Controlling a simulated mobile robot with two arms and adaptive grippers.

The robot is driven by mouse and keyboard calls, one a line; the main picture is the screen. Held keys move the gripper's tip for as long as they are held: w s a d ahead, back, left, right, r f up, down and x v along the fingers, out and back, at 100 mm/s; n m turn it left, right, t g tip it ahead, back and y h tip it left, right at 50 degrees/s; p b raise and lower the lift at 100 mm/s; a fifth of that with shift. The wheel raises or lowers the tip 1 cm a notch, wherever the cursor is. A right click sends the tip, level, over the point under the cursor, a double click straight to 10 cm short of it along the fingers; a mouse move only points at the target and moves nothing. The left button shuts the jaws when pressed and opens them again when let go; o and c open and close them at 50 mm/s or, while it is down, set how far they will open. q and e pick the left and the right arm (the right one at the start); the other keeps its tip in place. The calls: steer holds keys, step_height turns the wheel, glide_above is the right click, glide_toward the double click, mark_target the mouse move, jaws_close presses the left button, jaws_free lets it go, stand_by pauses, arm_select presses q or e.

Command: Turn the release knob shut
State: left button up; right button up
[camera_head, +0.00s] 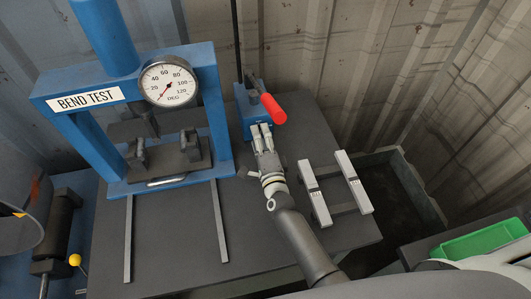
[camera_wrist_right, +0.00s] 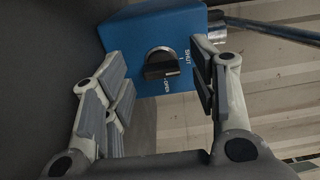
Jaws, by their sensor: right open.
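The release knob (camera_wrist_right: 162,64) is a black round knob with a raised bar, on the face of a blue box (camera_wrist_right: 178,25). The bar lies roughly crosswise in this view. My right gripper (camera_head: 262,134) is in front of the blue box (camera_head: 255,118) in the head view. In the wrist view its open fingers (camera_wrist_right: 160,85) stand either side of the knob, apart from it. The knob is hidden in the head view. My left gripper is not in view.
A red-handled lever (camera_head: 272,108) rises from the blue box. The blue bend test press (camera_head: 215,120) with its dial gauge (camera_head: 168,81) stands to the left. Two light bars (camera_head: 315,193) lie right of my arm. A dark open bin (camera_head: 425,190) and green tray (camera_head: 480,240) are further right.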

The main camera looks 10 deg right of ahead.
steer(key=s, duration=1.1)
